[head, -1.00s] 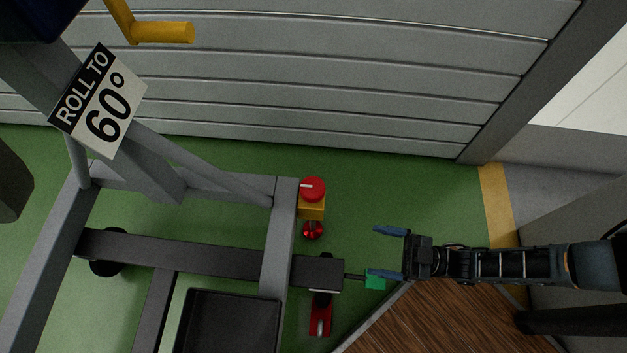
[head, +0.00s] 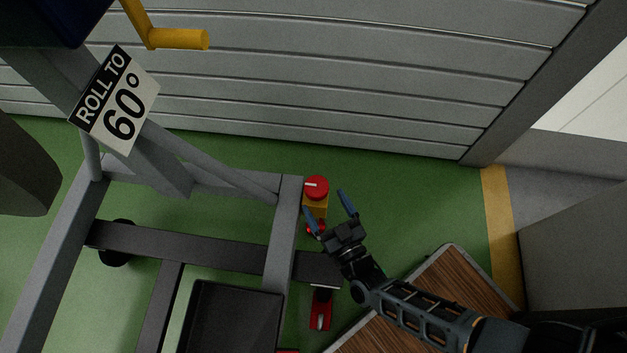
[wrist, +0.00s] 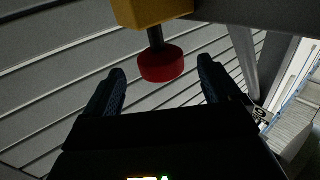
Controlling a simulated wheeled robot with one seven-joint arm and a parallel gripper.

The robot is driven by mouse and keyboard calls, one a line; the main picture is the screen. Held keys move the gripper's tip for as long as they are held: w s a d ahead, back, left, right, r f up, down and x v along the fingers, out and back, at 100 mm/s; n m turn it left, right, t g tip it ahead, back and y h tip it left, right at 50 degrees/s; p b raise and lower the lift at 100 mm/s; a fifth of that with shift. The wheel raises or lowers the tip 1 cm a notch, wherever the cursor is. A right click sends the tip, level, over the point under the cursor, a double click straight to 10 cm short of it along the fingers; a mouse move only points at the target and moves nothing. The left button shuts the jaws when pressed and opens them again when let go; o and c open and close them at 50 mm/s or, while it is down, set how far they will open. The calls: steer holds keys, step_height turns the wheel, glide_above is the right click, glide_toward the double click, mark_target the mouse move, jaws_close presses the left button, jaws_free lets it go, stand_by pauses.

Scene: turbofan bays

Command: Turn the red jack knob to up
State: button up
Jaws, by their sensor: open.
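A red round knob (head: 316,187) with a short white mark sits on a yellow block (head: 315,205) at the corner of the grey stand frame. A second red round part (head: 321,230) shows just below the block, partly hidden by my gripper. My gripper (head: 330,208) is open and empty, its blue fingers pointing up at the block, one on the left and one on the right. In the wrist view a red round part (wrist: 161,65) on a dark stem hangs from the yellow block (wrist: 150,10), ahead of and between the open fingers. I cannot tell which red part it is.
The grey stand frame (head: 275,245) fills the left, with a "ROLL TO 60°" sign (head: 115,100) and a dark tray (head: 235,315). A red pedal-like part (head: 321,308) sits below my gripper. A wood-topped surface (head: 460,285) lies at lower right. Green floor right of the knob is clear.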

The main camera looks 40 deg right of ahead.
mark_target(314, 184)
steer(key=w, duration=0.3)
steer(key=w+d+b, duration=0.1)
steer(key=w, duration=0.3)
steer(key=shift+d, duration=0.2)
steer(key=shift+c, duration=0.4)
steer(key=c, duration=0.9)
